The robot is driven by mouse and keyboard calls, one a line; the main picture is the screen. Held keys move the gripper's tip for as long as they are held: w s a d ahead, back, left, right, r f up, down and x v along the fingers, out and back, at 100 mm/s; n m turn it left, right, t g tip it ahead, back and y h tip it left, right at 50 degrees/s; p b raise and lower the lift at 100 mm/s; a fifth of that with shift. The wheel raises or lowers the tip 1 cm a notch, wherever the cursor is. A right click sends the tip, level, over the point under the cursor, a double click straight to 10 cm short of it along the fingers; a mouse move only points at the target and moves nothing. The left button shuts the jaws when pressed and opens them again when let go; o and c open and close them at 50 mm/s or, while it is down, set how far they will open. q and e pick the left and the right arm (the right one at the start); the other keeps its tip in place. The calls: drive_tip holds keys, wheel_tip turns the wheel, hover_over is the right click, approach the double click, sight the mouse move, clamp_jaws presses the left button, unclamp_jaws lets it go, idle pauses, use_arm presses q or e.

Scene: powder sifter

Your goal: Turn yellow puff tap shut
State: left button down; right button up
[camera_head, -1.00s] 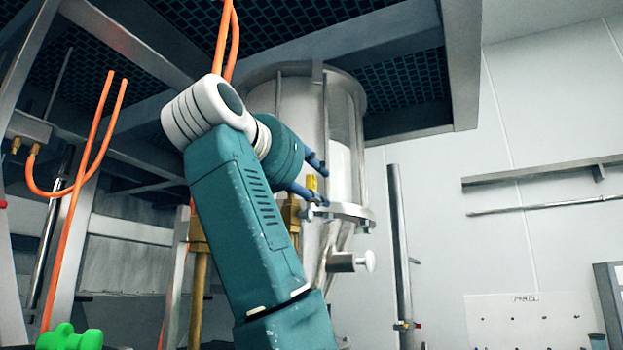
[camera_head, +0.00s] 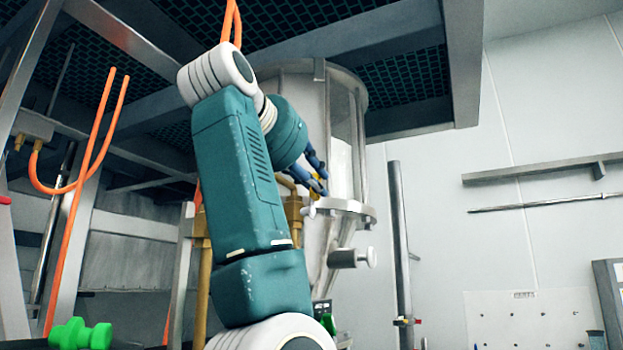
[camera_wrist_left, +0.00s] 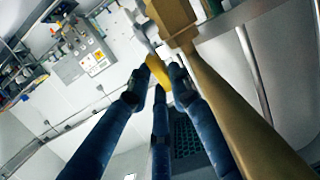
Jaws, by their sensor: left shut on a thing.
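The yellow puff tap (camera_head: 321,188) is a small handle on brass pipework beside the metal sifter vessel. In the head view it slants between my blue fingertips. My left gripper (camera_head: 318,182) is shut on it, with the fingers around the handle. In the left wrist view the yellow handle (camera_wrist_left: 157,72) sits between the three blue fingers of the gripper (camera_wrist_left: 158,88), next to a brass fitting. My teal arm hides part of the pipework in the head view. My right gripper is not in view.
The sifter vessel (camera_head: 342,130) hangs under a dark grated platform just behind the tap. A brass pipe (camera_wrist_left: 235,105) runs close beside the fingers. A clamp knob (camera_head: 352,257) sticks out below. Orange hoses (camera_head: 80,190) hang at left. The space right of the vessel is free.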

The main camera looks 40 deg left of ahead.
use_arm(q)
drive_tip(key=shift+w+a+r+g, duration=0.15)
drive_tip(key=shift+w+r+g, duration=0.2)
drive_tip(key=shift+g, duration=0.55)
drive_tip(key=shift+w+f+g, duration=0.25)
drive_tip(key=shift+f+g, duration=0.05)
drive_tip(key=c, duration=1.5)
unclamp_jaws()
drive_tip(key=shift+c, duration=0.2)
drive_tip(key=shift+w+f, duration=0.1)
drive_tip(key=shift+w, duration=0.05)
drive_tip(key=v, duration=0.7)
drive_tip(key=shift+s, duration=0.3)
